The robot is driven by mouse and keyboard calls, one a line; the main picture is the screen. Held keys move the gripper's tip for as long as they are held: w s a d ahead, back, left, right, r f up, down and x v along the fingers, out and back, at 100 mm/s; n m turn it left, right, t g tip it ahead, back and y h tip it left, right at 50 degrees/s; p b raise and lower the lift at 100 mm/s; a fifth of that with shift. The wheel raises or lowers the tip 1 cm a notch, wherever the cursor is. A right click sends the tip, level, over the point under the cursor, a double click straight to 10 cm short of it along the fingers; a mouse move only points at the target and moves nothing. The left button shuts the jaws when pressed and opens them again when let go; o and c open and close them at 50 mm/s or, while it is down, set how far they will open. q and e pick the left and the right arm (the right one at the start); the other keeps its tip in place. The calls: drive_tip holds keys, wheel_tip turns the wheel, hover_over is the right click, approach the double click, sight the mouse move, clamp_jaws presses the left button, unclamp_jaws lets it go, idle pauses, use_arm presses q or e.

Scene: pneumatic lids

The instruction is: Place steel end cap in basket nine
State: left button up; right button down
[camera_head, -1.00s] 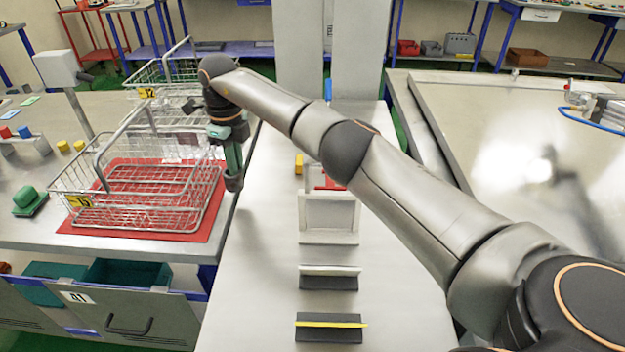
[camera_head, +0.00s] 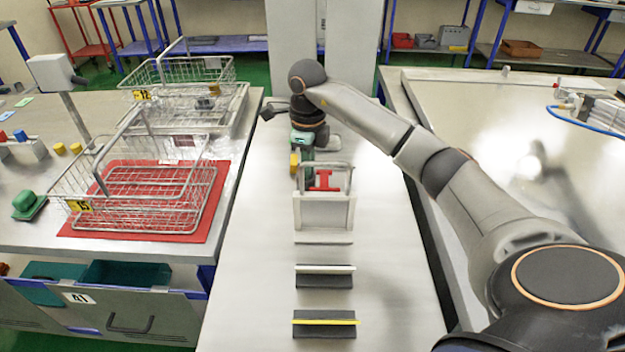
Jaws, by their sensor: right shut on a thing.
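My right gripper (camera_head: 302,172) points down over the light central table, behind a small white frame. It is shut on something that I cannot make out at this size. I cannot pick out a steel end cap. Two wire baskets stand on the left bench. The near basket (camera_head: 150,205) sits on a red mat (camera_head: 215,215) and its yellow tag seems to read 15. The far basket (camera_head: 190,90) has a yellow tag that seems to read 12. I see no tag reading nine. My left gripper is out of view.
The white frame (camera_head: 323,212) stands just in front of my right gripper, with a red piece (camera_head: 323,180) behind it. A yellow piece (camera_head: 294,162) is beside the gripper. Two dark blocks (camera_head: 324,281) lie nearer. A metal table (camera_head: 480,120) is at the right.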

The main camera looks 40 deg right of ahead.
sight(312, 184)
drive_tip(key=shift+s+d, duration=0.25)
drive_tip(key=shift+d, duration=0.05)
drive_tip(key=shift+f, duration=1.85)
drive_tip(key=c, duration=1)
unclamp_jaws()
drive_tip(key=shift+o, duration=0.2)
